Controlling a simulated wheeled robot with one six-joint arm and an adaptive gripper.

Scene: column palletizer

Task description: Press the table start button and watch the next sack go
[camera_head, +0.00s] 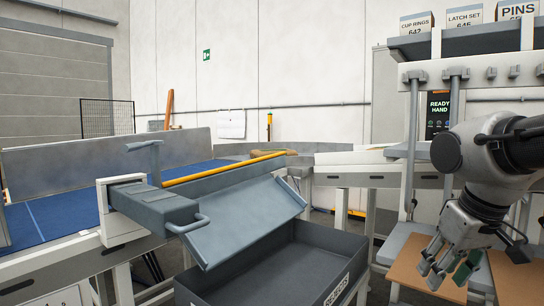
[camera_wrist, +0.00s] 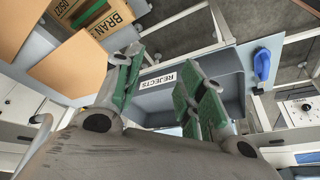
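My gripper (camera_head: 446,270) hangs at the right in the head view, above brown board near the front right. In the wrist view my gripper (camera_wrist: 168,72) has its green-padded fingers spread apart with nothing between them. No button can be clearly identified as the table start button. A white panel with a round black knob (camera_wrist: 306,108) shows at the right edge of the wrist view. A dark screen (camera_head: 438,114) reads "READY HAND". A flat tan shape (camera_head: 272,156) lies behind the tilted grey chute; I cannot tell whether it is a sack.
A grey bin marked REJECTS (camera_head: 338,290) stands below the tilted grey chute (camera_head: 245,222); it also shows beyond my fingers in the wrist view (camera_wrist: 222,64). A blue-surfaced table (camera_head: 60,212) is at left. Labelled boxes (camera_head: 464,17) stand on a shelf at upper right.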

